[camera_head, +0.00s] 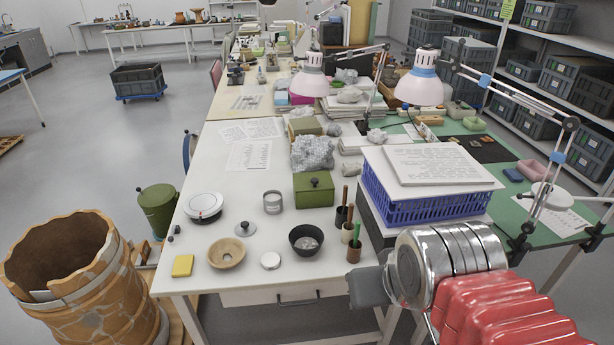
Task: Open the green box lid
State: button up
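The green box (314,198) stands on the white table, left of the blue basket. Its green lid (313,180) is on and looks shut, with a small dark knob on top. My arm comes in from the lower right, and a grey part at its end, likely my gripper (368,287), is at the table's front right edge. It is nearer to the camera than the box and well apart from it. I cannot make out its fingers or anything held.
Brush pots (347,230) and a dark bowl (306,240) stand in front of the box. A blue basket (425,207) bearing a sheet is at its right, a grey rock (312,153) behind, a tin (272,202) at its left. Lamps (419,88) overhang further back.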

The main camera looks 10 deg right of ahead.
aim_at(308, 182)
jog(key=i, duration=1)
